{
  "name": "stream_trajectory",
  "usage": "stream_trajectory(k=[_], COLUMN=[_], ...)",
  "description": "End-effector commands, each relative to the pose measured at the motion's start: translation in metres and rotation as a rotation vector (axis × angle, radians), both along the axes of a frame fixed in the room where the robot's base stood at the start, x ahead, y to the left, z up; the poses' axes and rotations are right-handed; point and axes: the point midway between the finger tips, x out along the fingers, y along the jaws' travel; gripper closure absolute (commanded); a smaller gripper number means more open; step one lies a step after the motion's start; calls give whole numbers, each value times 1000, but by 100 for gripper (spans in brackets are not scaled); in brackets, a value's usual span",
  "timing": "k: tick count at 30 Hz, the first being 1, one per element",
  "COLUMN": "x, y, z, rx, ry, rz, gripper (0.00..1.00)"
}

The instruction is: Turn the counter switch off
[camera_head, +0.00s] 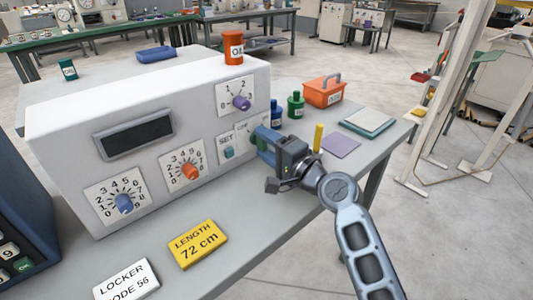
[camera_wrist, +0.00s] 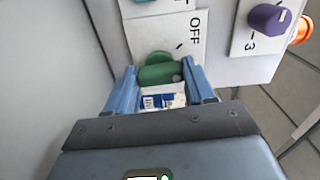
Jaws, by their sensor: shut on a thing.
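The counter switch is a green knob (camera_wrist: 158,73) on a white plate (camera_wrist: 178,32) on the front of the white winder box. In the wrist view the word OFF and a short tick mark show on the plate beside the knob. My gripper (camera_wrist: 165,84) has its two blue fingers closed on either side of the green knob. In the head view my gripper (camera_head: 264,140) is at the lower right of the box front and hides most of the knob and plate. A small pale dot shows on the knob; I cannot tell its exact setting.
The SET plate with a teal button (camera_head: 229,152) is just left of the gripper. A purple knob (camera_head: 241,103) is above, and an orange knob (camera_head: 190,171) and a blue knob (camera_head: 124,203) are further left. Bottles and an orange toolbox (camera_head: 322,95) stand right of the box.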

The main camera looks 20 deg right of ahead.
Motion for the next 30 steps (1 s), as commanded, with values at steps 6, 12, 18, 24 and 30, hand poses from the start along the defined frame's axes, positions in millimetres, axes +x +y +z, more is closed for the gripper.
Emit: stream_trajectory(k=[6, 12, 18, 24, 30], x=[0, 0, 0, 0, 0], y=[0, 0, 0, 0, 0], z=[-6, -6, -6, -5, -4], rx=[-195, -361, -490, -573, -613], ry=[-62, -116, -157, -183, -195], rz=[2, 2, 2, 2, 3], gripper=[77, 77, 77, 77, 77])
